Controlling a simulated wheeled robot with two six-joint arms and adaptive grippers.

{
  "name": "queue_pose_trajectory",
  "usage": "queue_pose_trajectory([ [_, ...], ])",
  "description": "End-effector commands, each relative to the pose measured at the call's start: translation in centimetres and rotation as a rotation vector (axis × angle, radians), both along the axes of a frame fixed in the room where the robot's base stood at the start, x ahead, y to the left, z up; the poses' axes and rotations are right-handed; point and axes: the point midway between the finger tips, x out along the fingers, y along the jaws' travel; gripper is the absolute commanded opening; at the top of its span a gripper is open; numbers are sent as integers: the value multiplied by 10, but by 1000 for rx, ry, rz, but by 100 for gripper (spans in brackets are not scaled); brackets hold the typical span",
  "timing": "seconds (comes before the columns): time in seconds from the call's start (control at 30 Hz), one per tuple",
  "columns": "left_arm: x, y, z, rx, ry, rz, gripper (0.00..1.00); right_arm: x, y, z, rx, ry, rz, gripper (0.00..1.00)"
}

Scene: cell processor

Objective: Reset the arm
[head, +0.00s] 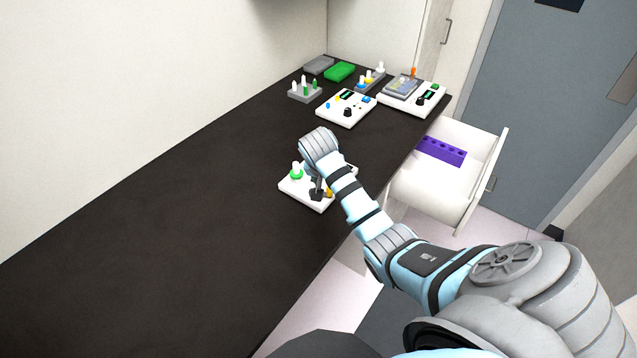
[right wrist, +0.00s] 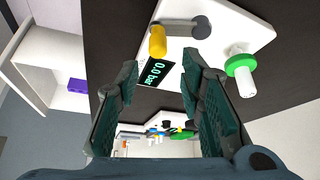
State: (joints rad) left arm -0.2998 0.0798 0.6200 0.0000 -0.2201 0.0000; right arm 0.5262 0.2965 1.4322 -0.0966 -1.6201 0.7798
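My right arm reaches in from the right in the head view. Its dark gripper (head: 317,192) is just above a white device (head: 293,190) on the dark counter and hides part of it. In the right wrist view my right gripper (right wrist: 160,82) is open, its two fingers apart with nothing between them. My left gripper is in neither view.
Two white instruments (head: 347,108), (head: 425,97), a grey rack (head: 305,94) and a green box (head: 340,71) stand at the counter's far end. An open white drawer (head: 440,193) with a purple rack (head: 441,151) juts out right. The counter's near left is clear.

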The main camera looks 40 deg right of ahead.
Motion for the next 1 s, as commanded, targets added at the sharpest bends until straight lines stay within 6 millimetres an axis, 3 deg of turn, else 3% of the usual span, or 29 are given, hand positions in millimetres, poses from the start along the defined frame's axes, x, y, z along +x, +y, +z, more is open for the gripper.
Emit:
queue_pose_trajectory([
  [0.2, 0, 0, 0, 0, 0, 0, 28, 0, 0, 22, 0, -1, 0, 35],
  [0.73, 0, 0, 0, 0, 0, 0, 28, -4, 3, 17, -2, 6, 19, 35],
  [0.87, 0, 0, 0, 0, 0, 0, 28, -41, 30, -21, -18, 62, 179, 35],
  [1.0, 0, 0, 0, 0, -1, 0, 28, -109, 72, -61, -29, 130, 431, 35],
])
